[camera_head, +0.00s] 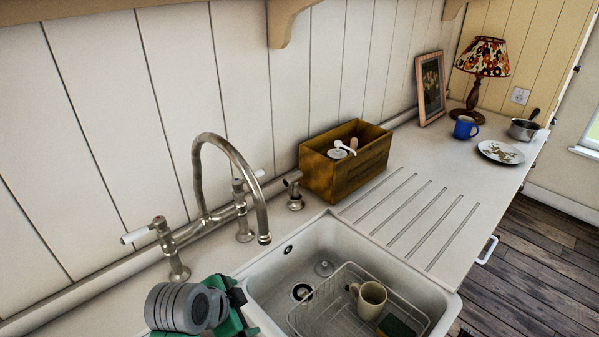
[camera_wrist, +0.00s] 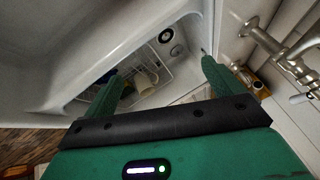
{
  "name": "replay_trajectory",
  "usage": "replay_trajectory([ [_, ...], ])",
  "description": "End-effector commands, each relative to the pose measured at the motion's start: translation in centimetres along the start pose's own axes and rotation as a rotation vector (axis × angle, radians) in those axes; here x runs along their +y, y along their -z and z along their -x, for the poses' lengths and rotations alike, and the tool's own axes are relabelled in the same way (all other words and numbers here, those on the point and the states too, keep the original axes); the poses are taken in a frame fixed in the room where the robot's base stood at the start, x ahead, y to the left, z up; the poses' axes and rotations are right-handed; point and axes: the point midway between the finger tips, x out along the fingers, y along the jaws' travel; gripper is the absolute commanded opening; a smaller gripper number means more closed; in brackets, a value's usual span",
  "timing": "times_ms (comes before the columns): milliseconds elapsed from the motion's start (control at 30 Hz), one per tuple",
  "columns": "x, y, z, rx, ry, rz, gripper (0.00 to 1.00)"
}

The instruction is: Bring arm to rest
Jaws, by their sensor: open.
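My gripper (camera_wrist: 160,70) shows in the wrist view with its two green fingers spread wide apart and nothing between them. The fingers point over the white sink, with the rack and mug seen beyond and between them. In the head view, part of my arm's end (camera_head: 200,306), grey and green, is at the bottom, left of the sink and in front of the tap. The fingertips cannot be made out there.
The sink (camera_head: 262,292) holds a wire rack (camera_head: 345,275) with a cream mug (camera_head: 371,299) and a green sponge (camera_head: 398,326). A tall tap (camera_head: 263,215) rises behind my arm. A wooden box (camera_head: 345,178), blue mug (camera_head: 464,128), plate (camera_head: 501,152), pot (camera_head: 523,130) and lamp (camera_head: 483,57) stand right.

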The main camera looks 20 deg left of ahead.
Motion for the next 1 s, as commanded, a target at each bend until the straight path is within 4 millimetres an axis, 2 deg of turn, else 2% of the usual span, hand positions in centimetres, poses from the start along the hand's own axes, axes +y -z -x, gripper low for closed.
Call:
replay_trajectory([
  [33,1.0,4.6,0.5,0.055,0.055,0.02,0.92],
  [100,2.3,10.5,2.0,0.148,0.145,0.09,0.92],
  [200,4.6,17.2,5.0,0.295,0.239,0.204,0.92],
  [300,6.9,22.0,8.3,0.438,0.293,0.308,0.92],
  [400,9.1,25.4,11.7,0.572,0.321,0.402,0.92],
  [500,11.2,27.8,15.2,0.7,0.33,0.491,0.92],
  [633,13.9,29.9,19.8,0.866,0.319,0.602,0.92],
  [700,13.0,30.7,22.9,0.956,0.354,0.6,0.92],
  [867,12.0,32.2,30.2,1.17,0.427,0.565,0.92],
  [967,11.8,32.6,35.5,1.323,0.479,0.537,0.92],
  [1000,11.9,32.6,38.0,1.394,0.503,0.523,0.92],
])
